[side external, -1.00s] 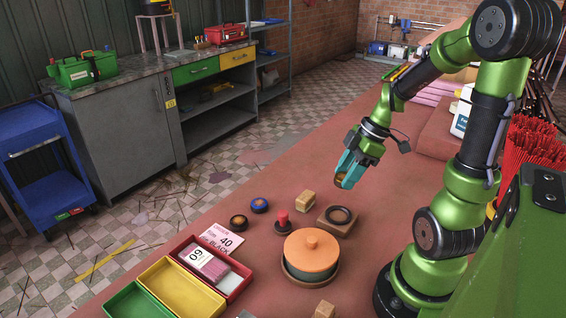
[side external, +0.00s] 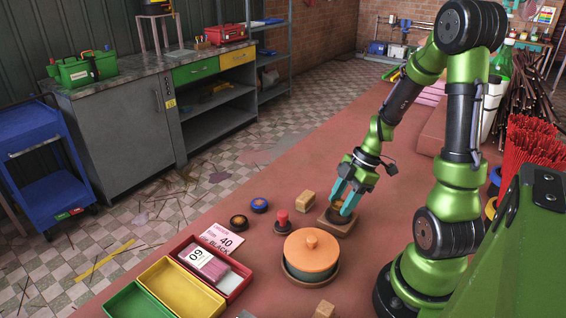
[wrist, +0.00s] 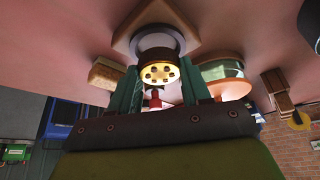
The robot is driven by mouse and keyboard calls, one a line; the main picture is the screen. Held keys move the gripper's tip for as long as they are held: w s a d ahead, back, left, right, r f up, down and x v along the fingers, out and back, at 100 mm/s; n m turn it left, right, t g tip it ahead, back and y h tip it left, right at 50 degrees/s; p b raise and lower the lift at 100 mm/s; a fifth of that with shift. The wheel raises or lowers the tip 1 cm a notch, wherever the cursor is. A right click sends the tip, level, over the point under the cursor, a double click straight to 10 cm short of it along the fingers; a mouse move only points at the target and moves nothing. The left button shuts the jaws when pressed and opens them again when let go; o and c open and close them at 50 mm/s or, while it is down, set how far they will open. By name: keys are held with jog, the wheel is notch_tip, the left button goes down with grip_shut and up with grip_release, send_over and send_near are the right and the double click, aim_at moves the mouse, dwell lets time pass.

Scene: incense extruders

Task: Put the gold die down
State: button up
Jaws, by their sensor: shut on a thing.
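The gold die (wrist: 159,73), a round disc with several dark holes, is held between the teal fingers of my gripper (wrist: 158,84) in the wrist view. In the side view my gripper (side external: 346,204) is low over the square wooden stand (side external: 334,228) with the dark ring, and hides most of the die and ring. In the wrist view the dark ring (wrist: 158,38) on the wooden stand (wrist: 122,42) shows right behind the die. I cannot tell whether the die touches the ring.
An orange-lidded pot (side external: 311,250) is in front. The bench behind the stand is clear.

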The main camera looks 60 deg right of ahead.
jog(key=shift+f, duration=0.1)
jog(key=shift+f, duration=0.4)
jog(key=shift+f, duration=0.1)
jog(key=o, duration=1.2)
